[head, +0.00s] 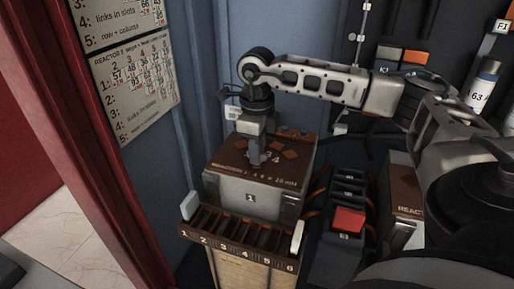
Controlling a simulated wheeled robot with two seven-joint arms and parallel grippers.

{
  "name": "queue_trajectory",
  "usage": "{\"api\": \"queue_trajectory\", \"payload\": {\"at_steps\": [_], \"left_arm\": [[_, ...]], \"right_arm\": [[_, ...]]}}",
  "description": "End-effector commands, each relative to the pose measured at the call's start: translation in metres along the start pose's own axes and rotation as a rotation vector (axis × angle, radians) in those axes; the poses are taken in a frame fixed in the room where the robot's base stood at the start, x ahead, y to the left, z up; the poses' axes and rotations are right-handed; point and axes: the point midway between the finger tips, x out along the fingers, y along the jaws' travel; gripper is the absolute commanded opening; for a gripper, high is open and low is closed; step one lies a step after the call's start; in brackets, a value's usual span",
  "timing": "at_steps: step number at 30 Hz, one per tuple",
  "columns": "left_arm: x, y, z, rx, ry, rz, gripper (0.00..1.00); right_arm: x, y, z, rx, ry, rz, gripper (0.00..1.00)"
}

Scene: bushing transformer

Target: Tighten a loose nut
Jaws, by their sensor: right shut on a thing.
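My right gripper (256,158) points down at the brown top plate (232,150) of a box marked 1 (250,198). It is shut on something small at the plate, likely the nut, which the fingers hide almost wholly. The plate has several rust-coloured diamond shapes, with the numbers 3 and 4 beside the fingertips and a line of lettering along its front edge. My left gripper is not in view.
A slotted rack (240,232), numbered along its front, stands before the box, with pale upright pieces at both ends. A red button (348,220) sits on a dark unit to the right. A sheet of numbers (135,80) hangs at left. Cylinders stand at far right.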

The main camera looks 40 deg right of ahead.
Motion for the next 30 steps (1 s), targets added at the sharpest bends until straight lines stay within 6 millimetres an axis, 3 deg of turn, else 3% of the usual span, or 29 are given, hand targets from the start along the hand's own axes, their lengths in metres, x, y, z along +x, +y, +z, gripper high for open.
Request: {"api": "queue_trajectory", "payload": {"at_steps": [13, 14, 15, 25, 30], "left_arm": [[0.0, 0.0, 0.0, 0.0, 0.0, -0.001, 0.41], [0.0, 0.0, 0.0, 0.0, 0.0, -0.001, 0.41], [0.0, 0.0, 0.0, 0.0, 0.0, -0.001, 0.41], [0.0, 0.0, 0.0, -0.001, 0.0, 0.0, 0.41], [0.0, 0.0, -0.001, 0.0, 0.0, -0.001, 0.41]], "right_arm": [[-0.002, -0.001, 0.001, 0.009, -0.006, -0.002, 0.0], [-0.002, -0.001, 0.001, 0.009, -0.006, -0.002, 0.27], [-0.002, -0.001, 0.001, 0.008, -0.005, -0.002, 0.29], [-0.005, 0.0, 0.001, 0.008, -0.004, -0.002, 0.29], [-0.029, -0.001, 0.001, 0.008, -0.007, -0.003, 0.29]]}}
